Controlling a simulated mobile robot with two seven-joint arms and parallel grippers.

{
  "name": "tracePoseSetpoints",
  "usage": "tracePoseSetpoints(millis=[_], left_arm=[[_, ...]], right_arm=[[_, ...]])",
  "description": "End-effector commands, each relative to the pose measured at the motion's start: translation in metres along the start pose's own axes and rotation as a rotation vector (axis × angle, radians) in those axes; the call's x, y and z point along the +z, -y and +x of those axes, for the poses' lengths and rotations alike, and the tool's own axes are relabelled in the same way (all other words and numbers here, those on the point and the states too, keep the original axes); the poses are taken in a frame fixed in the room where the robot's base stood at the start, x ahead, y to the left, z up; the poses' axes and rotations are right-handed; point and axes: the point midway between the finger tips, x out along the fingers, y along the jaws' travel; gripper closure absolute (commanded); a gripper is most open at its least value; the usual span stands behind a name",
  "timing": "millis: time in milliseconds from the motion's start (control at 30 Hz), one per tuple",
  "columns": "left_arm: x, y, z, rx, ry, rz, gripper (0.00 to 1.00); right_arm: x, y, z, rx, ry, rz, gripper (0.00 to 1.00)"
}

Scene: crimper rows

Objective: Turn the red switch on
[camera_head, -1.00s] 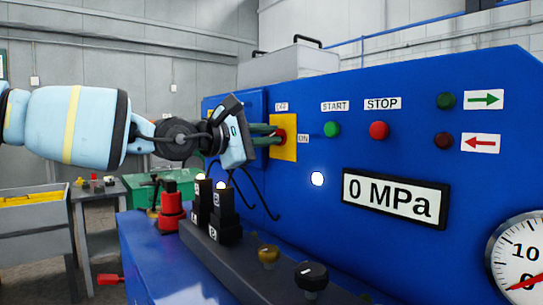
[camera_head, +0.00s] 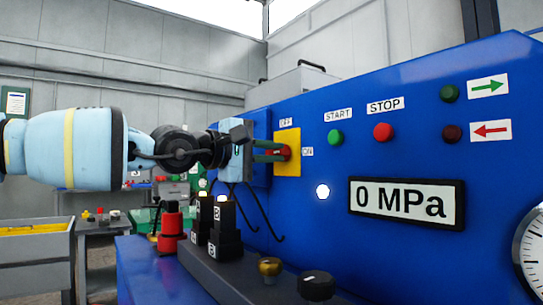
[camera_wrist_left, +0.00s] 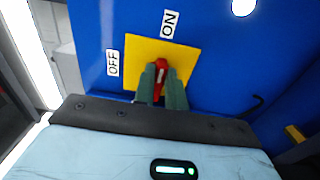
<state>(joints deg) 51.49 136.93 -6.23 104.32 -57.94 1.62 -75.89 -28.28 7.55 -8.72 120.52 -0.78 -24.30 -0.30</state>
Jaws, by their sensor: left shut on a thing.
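The red switch (camera_head: 284,152) sits on a yellow plate (camera_head: 290,138) on the blue panel. The plate has an OFF label above it and an ON label (camera_head: 307,151) to its right. My left gripper (camera_head: 275,151) has its green fingers above and below the switch handle. In the left wrist view the fingers (camera_wrist_left: 161,85) are shut on the red handle (camera_wrist_left: 161,72), which lies between them. There the handle points roughly towards the ON label (camera_wrist_left: 170,24), with the OFF label (camera_wrist_left: 112,62) off to the left. My right gripper is not in view.
Right of the switch are a green START button (camera_head: 335,137), a red STOP button (camera_head: 383,132) and a 0 MPa display (camera_head: 406,202). Black blocks (camera_head: 222,229), a red-topped post (camera_head: 172,222) and knobs (camera_head: 317,285) stand on the ledge below. Thin black cables hang under the gripper.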

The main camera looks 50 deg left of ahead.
Motion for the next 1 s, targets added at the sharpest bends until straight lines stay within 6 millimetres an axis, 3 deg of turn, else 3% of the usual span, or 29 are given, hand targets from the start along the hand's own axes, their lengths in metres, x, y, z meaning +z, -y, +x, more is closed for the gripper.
tracePoseSetpoints(millis=[267,300,433,767,1000], left_arm=[[0.000,0.000,0.000,-0.001,0.000,0.004,1.00],[0.000,0.000,0.000,-0.001,0.000,0.004,0.83],[0.000,0.000,0.000,-0.001,0.000,0.003,0.66],[0.000,0.000,-0.001,0.000,0.000,0.001,0.65],[0.000,-0.001,-0.019,0.003,0.000,0.001,0.65]], right_arm=[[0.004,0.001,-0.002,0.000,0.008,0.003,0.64],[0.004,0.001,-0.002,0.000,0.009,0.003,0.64],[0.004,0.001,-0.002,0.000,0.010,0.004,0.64],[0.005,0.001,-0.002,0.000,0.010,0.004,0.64],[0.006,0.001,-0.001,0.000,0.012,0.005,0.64]])
